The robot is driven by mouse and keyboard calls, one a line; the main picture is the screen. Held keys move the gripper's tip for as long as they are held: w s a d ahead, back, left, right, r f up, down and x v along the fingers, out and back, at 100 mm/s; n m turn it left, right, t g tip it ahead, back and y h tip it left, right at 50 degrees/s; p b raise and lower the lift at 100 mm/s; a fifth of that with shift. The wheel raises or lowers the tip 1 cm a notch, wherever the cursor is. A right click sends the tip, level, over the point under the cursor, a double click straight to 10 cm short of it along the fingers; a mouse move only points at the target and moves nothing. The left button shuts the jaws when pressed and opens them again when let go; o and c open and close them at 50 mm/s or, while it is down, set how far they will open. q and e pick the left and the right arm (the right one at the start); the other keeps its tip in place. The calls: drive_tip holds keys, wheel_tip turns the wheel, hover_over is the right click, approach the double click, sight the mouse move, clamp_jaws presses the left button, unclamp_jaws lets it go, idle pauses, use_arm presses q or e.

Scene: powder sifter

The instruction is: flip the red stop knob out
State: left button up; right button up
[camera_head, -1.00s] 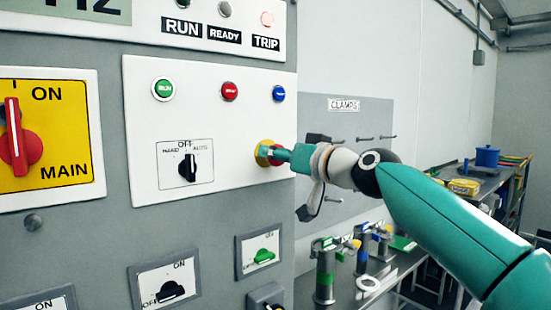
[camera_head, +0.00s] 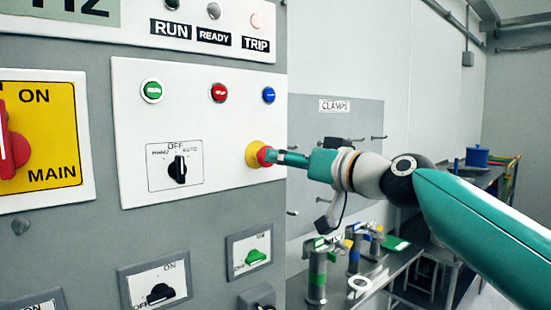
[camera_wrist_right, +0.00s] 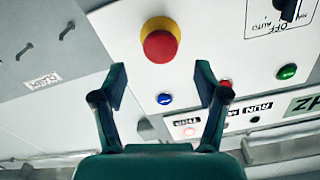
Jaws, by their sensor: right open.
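The red stop knob (camera_head: 265,156) sits on a yellow base at the right side of the white panel. It also shows in the right wrist view (camera_wrist_right: 160,46), beyond the fingertips. My right gripper (camera_head: 283,157) is just to the right of the knob in the head view. In the right wrist view my right gripper (camera_wrist_right: 161,82) is open with nothing between its fingers, and the knob appears ahead, roughly centred between them and apart from them. Whether the knob is in or out I cannot tell. My left gripper is in neither view.
The white panel (camera_head: 215,130) also bears a green RUN button (camera_head: 152,90), a red button (camera_head: 219,93), a blue button (camera_head: 269,95) and a black selector (camera_head: 178,169).

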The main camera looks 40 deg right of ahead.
drive_tip(key=s, duration=0.6)
drive_tip(key=shift+d, duration=0.2)
drive_tip(key=shift+f, duration=0.1)
